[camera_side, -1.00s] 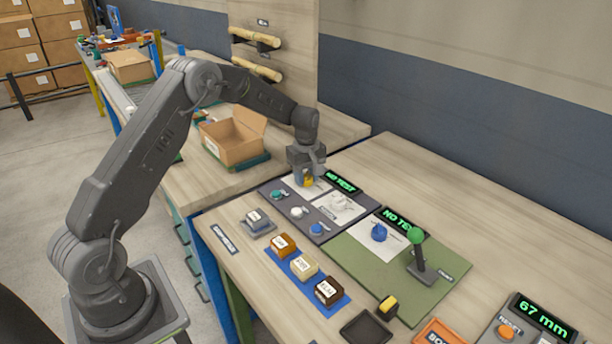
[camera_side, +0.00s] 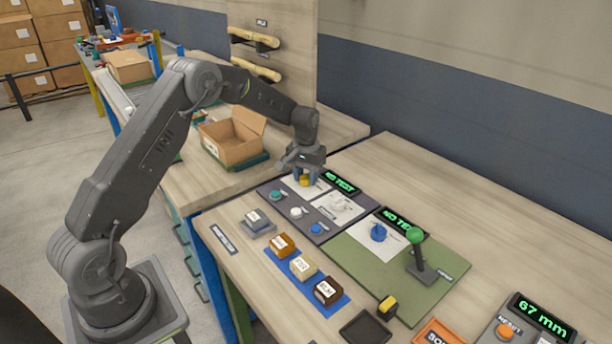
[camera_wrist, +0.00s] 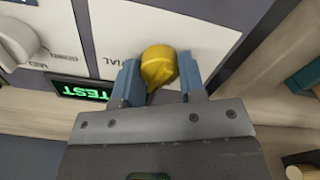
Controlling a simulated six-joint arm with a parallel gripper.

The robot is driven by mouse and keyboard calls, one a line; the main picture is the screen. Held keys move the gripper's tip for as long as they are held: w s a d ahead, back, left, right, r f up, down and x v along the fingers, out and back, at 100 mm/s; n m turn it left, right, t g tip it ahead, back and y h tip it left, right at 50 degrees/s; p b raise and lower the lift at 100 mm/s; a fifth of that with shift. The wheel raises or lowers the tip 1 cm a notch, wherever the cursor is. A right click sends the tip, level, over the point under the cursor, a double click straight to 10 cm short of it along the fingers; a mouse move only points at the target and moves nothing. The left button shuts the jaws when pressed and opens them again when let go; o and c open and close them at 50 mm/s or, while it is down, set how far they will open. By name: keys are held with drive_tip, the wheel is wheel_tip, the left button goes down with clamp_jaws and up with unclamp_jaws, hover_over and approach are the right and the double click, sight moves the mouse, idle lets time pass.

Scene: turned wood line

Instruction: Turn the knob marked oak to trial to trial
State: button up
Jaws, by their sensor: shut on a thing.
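A yellow knob (camera_wrist: 158,67) sits on a white plate (camera_wrist: 205,40) on the grey panel, and in the side view it shows under my gripper (camera_side: 305,180). In the wrist view my gripper (camera_wrist: 157,82) has one blue finger on each side of the knob and is shut on it. Printed letters ending in "IAL" show on the plate beside the knob; the rest of the marking is hidden or too small to read. I cannot read the knob's setting.
A white knob (camera_side: 340,201) and a green "NO TEST" display (camera_side: 340,184) are close beside my gripper. Teal, white and blue buttons line the panel's front. A green-topped lever (camera_side: 416,237) stands on the green board. An open cardboard box (camera_side: 232,142) is behind to the left.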

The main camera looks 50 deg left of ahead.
sight(307, 174)
drive_tip(key=m, duration=0.5)
drive_tip(key=shift+d, duration=0.1)
drive_tip(key=m, duration=0.5)
drive_tip(key=shift+m, duration=0.4)
drive_tip(key=o, duration=0.9)
drive_tip(key=shift+r, duration=0.15)
wheel_tip(307, 174, up, 14)
drive_tip(key=shift+f, duration=0.2)
